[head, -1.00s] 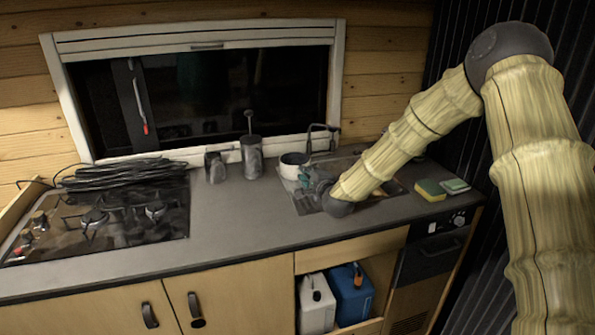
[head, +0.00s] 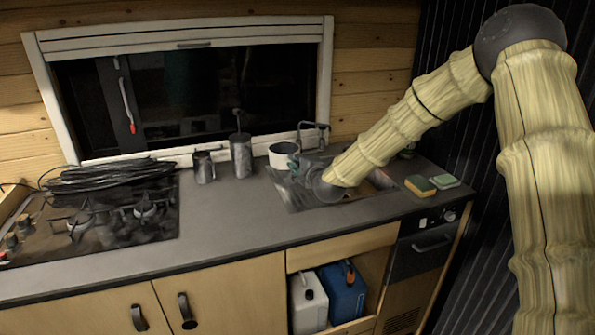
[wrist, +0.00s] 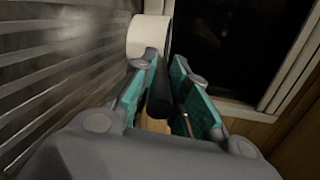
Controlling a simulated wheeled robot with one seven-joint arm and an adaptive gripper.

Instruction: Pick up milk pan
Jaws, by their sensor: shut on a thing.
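The milk pan is a small white pot (head: 283,155) near the back edge of the sink area in the head view. In the wrist view its white body (wrist: 150,36) shows at the top, with its dark handle (wrist: 160,92) running toward me between the teal finger pads. My gripper (wrist: 158,88) is shut on the handle. In the head view my gripper (head: 297,166) is just right of the pot, partly hidden by my wrist. I cannot tell whether the pan touches the surface below.
The sink and its ribbed drainer (head: 300,195) lie under my wrist, with a faucet (head: 313,128) behind. A metal mug (head: 204,167) and a tall canister (head: 241,156) stand left of the pan. Sponges (head: 420,186) lie to the right. The counter front left of the sink is clear.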

